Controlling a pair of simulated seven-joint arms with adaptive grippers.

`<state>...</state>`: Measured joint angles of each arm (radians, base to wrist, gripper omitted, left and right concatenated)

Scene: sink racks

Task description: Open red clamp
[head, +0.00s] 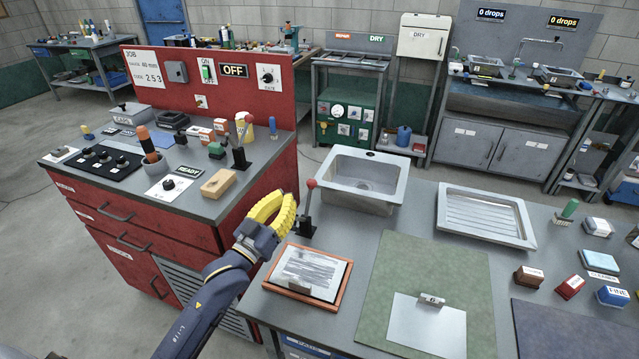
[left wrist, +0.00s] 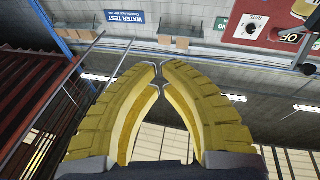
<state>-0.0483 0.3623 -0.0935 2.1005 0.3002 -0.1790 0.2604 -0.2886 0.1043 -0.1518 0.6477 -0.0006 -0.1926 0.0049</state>
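The clamp with a red-knobbed lever (head: 310,190) stands on the near grey worktop, its dark base (head: 306,228) behind a brown-framed board (head: 310,270). Its lever is nearly upright, leaning slightly right. My left gripper (head: 278,210) has yellow ribbed fingers and is just left of the clamp, apart from the red knob as far as I can tell. In the left wrist view the fingertips (left wrist: 160,66) meet or nearly meet, with nothing between them. The clamp does not show in that view. My right gripper is out of view.
A second red-knobbed lever (head: 240,148) stands on the red bench (head: 215,205) at left. A sink basin (head: 365,180) lies behind the clamp, a ribbed drain tray (head: 486,215) right of it. A green mat (head: 420,265) bears a grey plate (head: 425,327). A gap separates the benches.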

